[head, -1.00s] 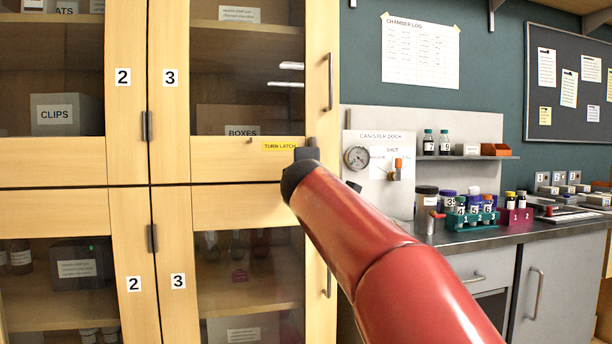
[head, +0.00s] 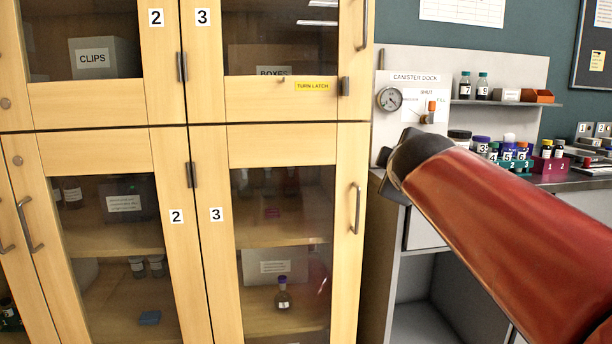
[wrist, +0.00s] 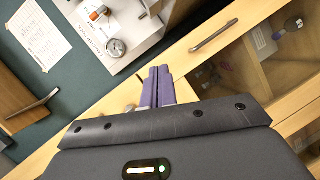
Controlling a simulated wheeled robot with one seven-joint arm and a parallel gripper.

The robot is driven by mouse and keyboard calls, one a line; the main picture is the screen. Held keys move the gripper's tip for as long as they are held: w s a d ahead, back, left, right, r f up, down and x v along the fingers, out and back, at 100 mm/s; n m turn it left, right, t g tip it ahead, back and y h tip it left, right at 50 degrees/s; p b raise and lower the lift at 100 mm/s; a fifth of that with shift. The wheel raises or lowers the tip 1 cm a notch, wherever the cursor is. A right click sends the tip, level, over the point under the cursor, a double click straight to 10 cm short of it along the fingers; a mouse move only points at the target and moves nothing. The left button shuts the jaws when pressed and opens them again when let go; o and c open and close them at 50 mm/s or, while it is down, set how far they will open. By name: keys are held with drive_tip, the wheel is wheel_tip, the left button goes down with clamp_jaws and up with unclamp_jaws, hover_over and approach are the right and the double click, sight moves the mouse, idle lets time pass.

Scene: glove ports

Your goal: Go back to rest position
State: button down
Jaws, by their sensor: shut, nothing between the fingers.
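My gripper shows in the wrist view (wrist: 158,86), its two purple fingers pressed together with nothing between them. The fingers appear in front of the cabinet frame, between the canister dock panel and a cabinet door with a bar handle. In the head view my red arm reaches in from the right, and its dark end covers part of the area below the canister dock (head: 415,90). The fingers are hidden in that view. The upper door 3 of the wooden cabinet (head: 275,105) looks shut, with its turn latch (head: 344,86) at the right edge.
The lower cabinet door 3 (head: 210,240) has a bar handle (head: 355,208) near my arm. A counter (head: 590,178) with several racked vials (head: 515,155) lies behind my arm. A shelf (head: 500,102) holds small bottles and an orange bin (head: 537,96).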

drive_tip(key=s+a+f+m+g+y, duration=0.1)
drive_tip(key=s+a+f+m+g, duration=0.1)
drive_tip(key=s+f, duration=0.6)
drive_tip(key=s+a+f+m+g+y, duration=0.1)
drive_tip(key=s+f+m+g, duration=0.3)
drive_tip(key=s+f, duration=0.5)
drive_tip(key=s+a+f+m+g+y, duration=0.1)
drive_tip(key=s+a+f+m+g, duration=0.2)
drive_tip(key=s+f, duration=0.6)
wheel_tip(320, 180, down, 4)
drive_tip(key=shift+r+m, duration=0.2)
drive_tip(key=shift+m, duration=0.9)
drive_tip(key=shift+a, duration=0.1)
